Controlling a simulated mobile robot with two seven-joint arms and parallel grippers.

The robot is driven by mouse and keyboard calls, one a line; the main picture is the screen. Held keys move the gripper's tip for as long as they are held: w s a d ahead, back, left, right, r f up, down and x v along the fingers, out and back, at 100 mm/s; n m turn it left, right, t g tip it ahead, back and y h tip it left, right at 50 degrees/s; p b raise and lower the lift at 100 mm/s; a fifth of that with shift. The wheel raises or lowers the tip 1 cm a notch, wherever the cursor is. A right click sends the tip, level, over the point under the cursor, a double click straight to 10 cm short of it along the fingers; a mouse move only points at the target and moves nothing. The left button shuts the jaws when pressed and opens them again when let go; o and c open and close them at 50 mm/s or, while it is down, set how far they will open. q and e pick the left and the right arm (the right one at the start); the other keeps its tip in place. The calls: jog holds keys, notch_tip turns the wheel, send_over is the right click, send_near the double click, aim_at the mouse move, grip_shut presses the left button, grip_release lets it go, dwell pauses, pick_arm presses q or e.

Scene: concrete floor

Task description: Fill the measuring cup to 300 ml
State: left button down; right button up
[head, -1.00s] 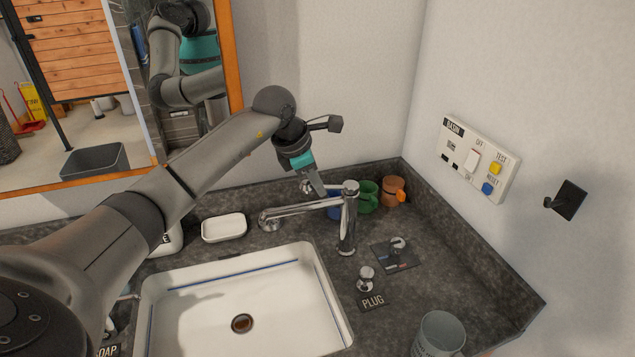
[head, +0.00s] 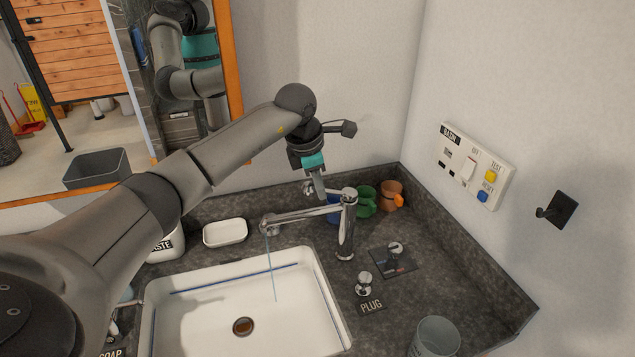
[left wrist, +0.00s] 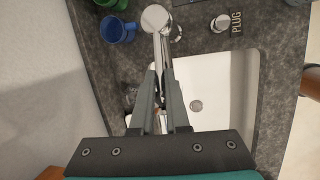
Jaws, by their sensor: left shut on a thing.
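A chrome tap (head: 345,225) stands behind the white sink (head: 332,300). A thin stream of water (head: 271,265) falls from its spout into the sink. My left gripper (head: 318,190) is at the tap's lever, above the spout. In the left wrist view, its fingers (left wrist: 163,72) close around the lever near the tap head (left wrist: 156,18). A grey translucent cup (head: 436,338), which looks like the measuring cup, stands on the counter at the lower right, cut by the frame edge. Its markings cannot be read. My right gripper is out of view.
A plug knob (head: 365,283) and a small control plate (head: 393,260) sit right of the tap. Green (head: 366,200) and orange (head: 391,194) mugs and a partly hidden blue mug (left wrist: 117,30) stand behind it. A soap dish (head: 225,232) is left. A hook (head: 557,210) is on the wall.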

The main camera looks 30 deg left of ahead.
pick_arm(q)
jog(key=shift+w+d+r, duration=0.1)
jog(key=shift+r, duration=0.1)
jog(key=c, duration=0.9)
grip_release()
jog(key=b+v, duration=0.1)
jog(key=v, duration=1.4)
jog(key=shift+w+d+r, duration=0.15)
jog(key=shift+d+r, duration=0.05)
